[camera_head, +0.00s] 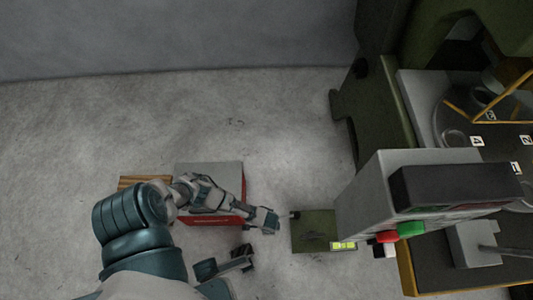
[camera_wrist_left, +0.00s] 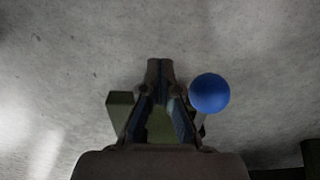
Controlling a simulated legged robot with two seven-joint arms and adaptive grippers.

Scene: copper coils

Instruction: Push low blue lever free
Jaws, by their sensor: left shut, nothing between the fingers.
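My left arm comes in from the left in the head view, and its left gripper (camera_head: 268,221) is low over the floor beside a green block (camera_head: 318,230). In the left wrist view the gripper (camera_wrist_left: 160,72) is shut, its fingertips together and empty. A blue ball knob (camera_wrist_left: 209,93), which looks like the low blue lever's end, is just right of the fingers. The knob appears apart from the fingertips; its shaft is mostly hidden. Green surface (camera_wrist_left: 120,108) shows behind the fingers. I cannot clearly make out the blue knob in the head view.
A grey and red box (camera_head: 210,172) lies under my left arm. A grey control box (camera_head: 375,195) with red and green buttons stands at right, near green machinery (camera_head: 375,95). A dark jointed part (camera_head: 235,260), perhaps my other gripper, is below. Floor at upper left is clear.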

